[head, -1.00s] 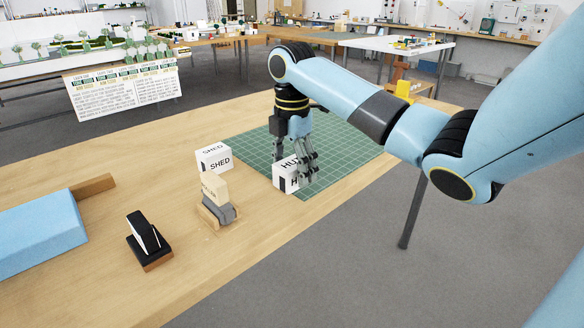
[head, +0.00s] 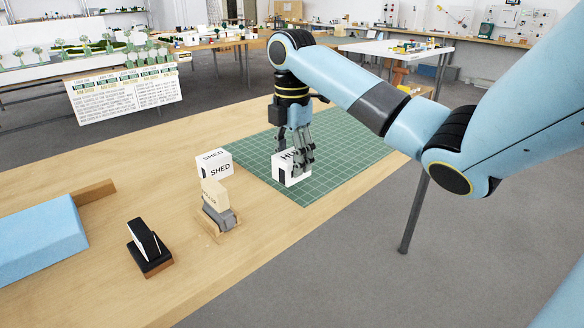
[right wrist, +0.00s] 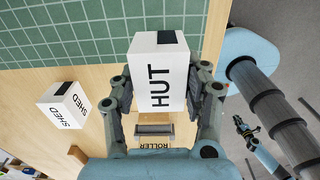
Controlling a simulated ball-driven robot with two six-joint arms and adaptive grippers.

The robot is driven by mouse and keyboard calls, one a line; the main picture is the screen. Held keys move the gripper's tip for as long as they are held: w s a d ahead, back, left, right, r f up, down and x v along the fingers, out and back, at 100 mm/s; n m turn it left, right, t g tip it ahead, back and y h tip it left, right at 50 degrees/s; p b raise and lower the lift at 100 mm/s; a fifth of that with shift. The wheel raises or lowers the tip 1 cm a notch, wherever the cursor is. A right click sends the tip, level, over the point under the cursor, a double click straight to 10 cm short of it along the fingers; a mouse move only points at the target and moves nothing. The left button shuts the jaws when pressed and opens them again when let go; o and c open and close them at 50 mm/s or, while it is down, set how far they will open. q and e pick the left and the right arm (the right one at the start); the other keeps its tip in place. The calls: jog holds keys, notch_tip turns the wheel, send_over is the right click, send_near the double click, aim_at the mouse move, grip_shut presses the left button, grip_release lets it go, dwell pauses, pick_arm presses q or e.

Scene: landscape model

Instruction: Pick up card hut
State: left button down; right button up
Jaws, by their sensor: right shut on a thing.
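The card hut (head: 293,180) is a small white box with "HUT" lettering and a dark door patch. My right gripper (head: 302,163) is shut on it from above, over the green cutting mat (head: 350,150). The hut appears raised a little, though its exact gap to the mat is hard to tell. In the right wrist view the hut (right wrist: 160,82) sits between the two fingers of my right gripper (right wrist: 165,105), its "HUT" face toward the camera. Part of the hut is hidden by the fingers in the head view.
A white "SHED" box (head: 214,165) stands left of the mat. A roller on a wooden stand (head: 220,215), a black-and-white item on a wooden base (head: 148,252) and a blue block (head: 38,240) are nearer. The mat's right side is clear.

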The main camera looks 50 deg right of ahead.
jog(key=s+d+r+p, duration=0.3)
jog(key=s+r, duration=0.4)
jog(key=s, duration=0.4)
jog(key=shift+s+r+p, duration=0.15)
jog(key=shift+r+p, duration=0.1)
jog(key=shift+p, duration=0.1)
